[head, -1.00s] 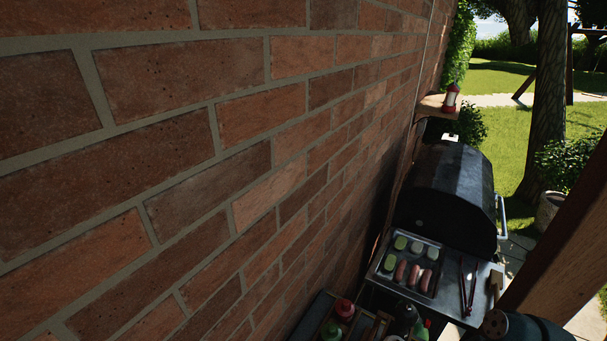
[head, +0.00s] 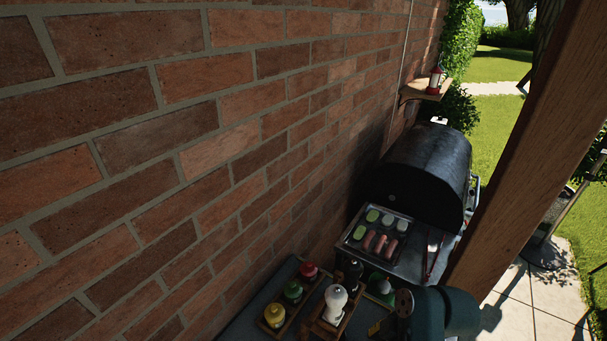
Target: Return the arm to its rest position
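A dark green rounded body (head: 455,312) with a round brownish end stands at the bottom edge.
A brick wall (head: 150,130) fills the left. A black grill (head: 425,175) has a tray (head: 352,243) of food beside it. Yellow (head: 274,317), green (head: 293,291) and red (head: 308,271) bottles stand near a white mill (head: 335,302). A wooden post (head: 540,140) rises at right.

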